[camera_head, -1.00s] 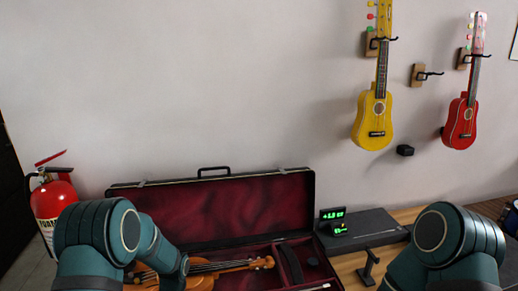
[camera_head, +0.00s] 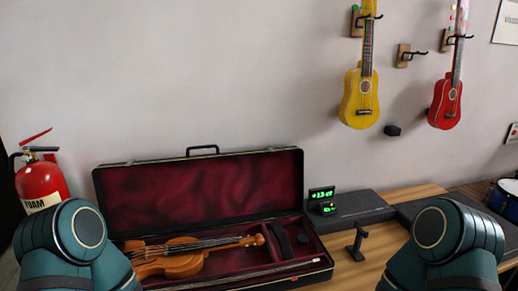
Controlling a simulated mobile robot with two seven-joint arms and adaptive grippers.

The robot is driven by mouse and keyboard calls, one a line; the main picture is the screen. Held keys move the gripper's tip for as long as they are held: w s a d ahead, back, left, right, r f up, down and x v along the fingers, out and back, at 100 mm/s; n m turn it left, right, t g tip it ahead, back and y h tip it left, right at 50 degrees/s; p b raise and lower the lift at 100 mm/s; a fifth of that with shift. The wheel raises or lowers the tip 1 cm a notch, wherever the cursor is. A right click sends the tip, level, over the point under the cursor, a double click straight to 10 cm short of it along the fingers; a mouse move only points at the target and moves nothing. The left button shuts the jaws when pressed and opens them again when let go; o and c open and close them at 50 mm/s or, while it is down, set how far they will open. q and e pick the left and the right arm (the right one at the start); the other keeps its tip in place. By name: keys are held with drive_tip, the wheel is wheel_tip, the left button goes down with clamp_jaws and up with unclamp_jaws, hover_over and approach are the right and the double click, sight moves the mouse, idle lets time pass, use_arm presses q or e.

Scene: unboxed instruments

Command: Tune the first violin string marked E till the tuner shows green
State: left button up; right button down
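The violin (camera_head: 178,261) lies in its open case (camera_head: 120,190), neck and scroll pointing right toward the case's right end. Its pegs are too small to tell apart, and no E mark is readable. A small tuner (camera_head: 322,200) stands just right of the case with green characters on a dark display; the upper line seems to read about +13. Only upper parts of my arms show at the lower left and lower right. Neither gripper is in view.
A bow (camera_head: 240,275) lies along the case's front. A small black stand (camera_head: 357,243) is on the wooden table (camera_head: 385,236), with dark flat cases (camera_head: 358,207) behind. Yellow (camera_head: 360,98) and red (camera_head: 445,102) ukuleles hang on the wall. A fire extinguisher (camera_head: 40,182) stands left.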

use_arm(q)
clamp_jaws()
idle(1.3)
